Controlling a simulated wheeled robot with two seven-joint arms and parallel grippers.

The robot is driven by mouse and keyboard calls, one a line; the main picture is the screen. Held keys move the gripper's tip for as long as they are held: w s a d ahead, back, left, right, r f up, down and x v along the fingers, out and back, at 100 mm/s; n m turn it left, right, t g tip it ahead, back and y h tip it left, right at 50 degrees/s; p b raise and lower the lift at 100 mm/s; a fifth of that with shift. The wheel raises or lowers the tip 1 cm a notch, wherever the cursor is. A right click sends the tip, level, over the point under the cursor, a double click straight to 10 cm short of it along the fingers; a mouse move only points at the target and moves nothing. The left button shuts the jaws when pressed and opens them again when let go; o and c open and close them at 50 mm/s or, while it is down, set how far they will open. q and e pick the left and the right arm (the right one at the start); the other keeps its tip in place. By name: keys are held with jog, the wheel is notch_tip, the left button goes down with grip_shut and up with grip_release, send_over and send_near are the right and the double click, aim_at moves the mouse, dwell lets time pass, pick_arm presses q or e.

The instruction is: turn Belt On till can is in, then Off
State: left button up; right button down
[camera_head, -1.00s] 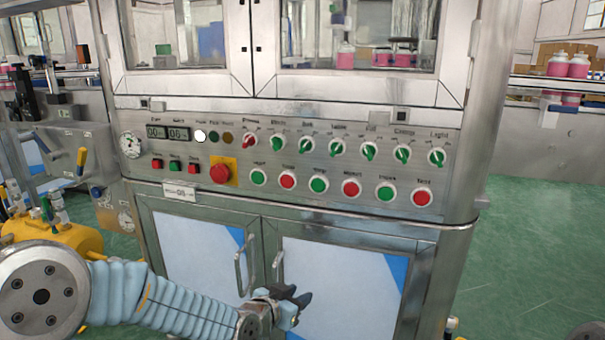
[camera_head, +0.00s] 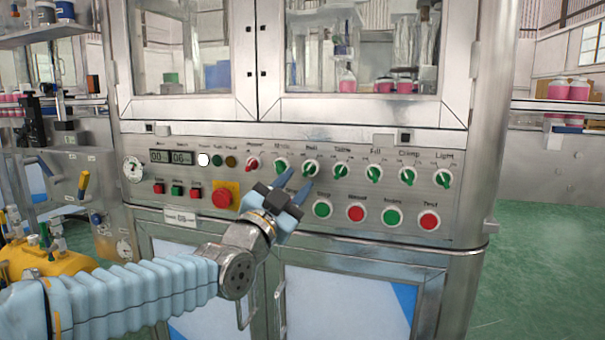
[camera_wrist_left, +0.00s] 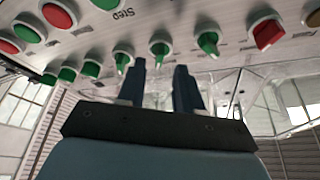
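The Belt knob (camera_head: 310,168) is a green-handled rotary knob on a white dial, third from the left in the panel's upper knob row. Its setting is too small to read surely. My left gripper (camera_head: 294,185) is open and empty, just below and left of the Belt knob in the head view. In the left wrist view, my left gripper (camera_wrist_left: 161,76) has its two dark fingers apart, with the Belt knob (camera_wrist_left: 160,47) beyond the gap. I cannot tell whether a finger touches it. My right gripper is out of view. No can is clearly identifiable.
The Mode knob (camera_head: 280,167) and Table knob (camera_head: 341,171) flank the Belt knob closely. A red emergency button (camera_head: 221,198) and round buttons lie below. My left gripper hides part of the lower row. Pink bottles (camera_head: 347,82) stand behind the glass above.

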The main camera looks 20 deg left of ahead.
aim_at(306, 173)
pick_arm(q)
jog(key=shift+x, duration=1.8)
jog(key=shift+c, duration=0.3)
grip_shut()
